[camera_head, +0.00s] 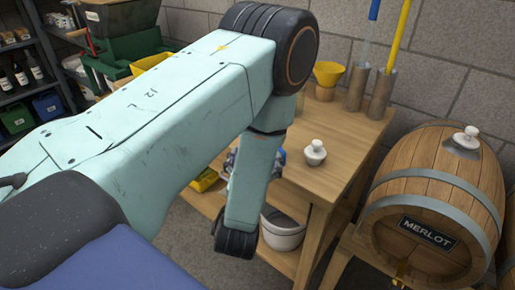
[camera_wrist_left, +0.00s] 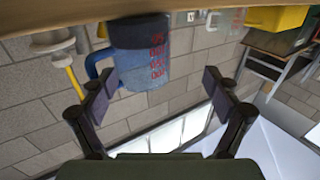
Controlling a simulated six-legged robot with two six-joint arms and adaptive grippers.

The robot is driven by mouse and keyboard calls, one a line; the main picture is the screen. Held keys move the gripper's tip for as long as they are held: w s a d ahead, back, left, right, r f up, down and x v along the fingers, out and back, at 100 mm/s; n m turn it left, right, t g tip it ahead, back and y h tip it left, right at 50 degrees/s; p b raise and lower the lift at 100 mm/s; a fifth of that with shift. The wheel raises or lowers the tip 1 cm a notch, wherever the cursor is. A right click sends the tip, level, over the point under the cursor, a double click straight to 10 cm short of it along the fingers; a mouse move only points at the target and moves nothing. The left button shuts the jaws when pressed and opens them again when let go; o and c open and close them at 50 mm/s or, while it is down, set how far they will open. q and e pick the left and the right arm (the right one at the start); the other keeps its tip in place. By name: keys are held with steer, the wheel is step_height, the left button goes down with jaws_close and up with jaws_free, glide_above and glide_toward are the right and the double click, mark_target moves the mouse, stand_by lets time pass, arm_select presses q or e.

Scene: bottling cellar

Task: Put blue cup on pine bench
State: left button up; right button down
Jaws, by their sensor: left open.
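The blue cup (camera_wrist_left: 143,62) is a see-through measuring cup with red marks and a blue handle. It appears upside down in the left wrist view, against the wooden surface at the top. In the head view only a small blue piece of it (camera_head: 281,157) shows beside my arm. My left gripper (camera_wrist_left: 160,82) is open, its fingertips to either side of the cup's near part; I cannot tell whether they touch it. My left arm hides most of that gripper in the head view. The pale wooden bench (camera_head: 335,177) stands behind my arm. My right gripper is not in view.
A white stopper (camera_head: 315,152) stands on the bench, with a yellow funnel (camera_head: 328,75) and brushes in holders (camera_head: 381,93) at its back. A white pot (camera_head: 283,232) sits on the lower shelf. A Merlot barrel (camera_head: 432,200) stands right of the bench.

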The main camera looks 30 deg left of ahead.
arm_select(q)
steer(key=shift+o, duration=0.2)
steer(key=shift+o, duration=1)
steer(key=v, duration=0.7)
steer(key=shift+s, duration=0.25)
steer(key=shift+d, duration=0.15)
steer(key=shift+w, duration=0.1)
steer(key=x, duration=0.7)
steer(key=shift+w, duration=0.15)
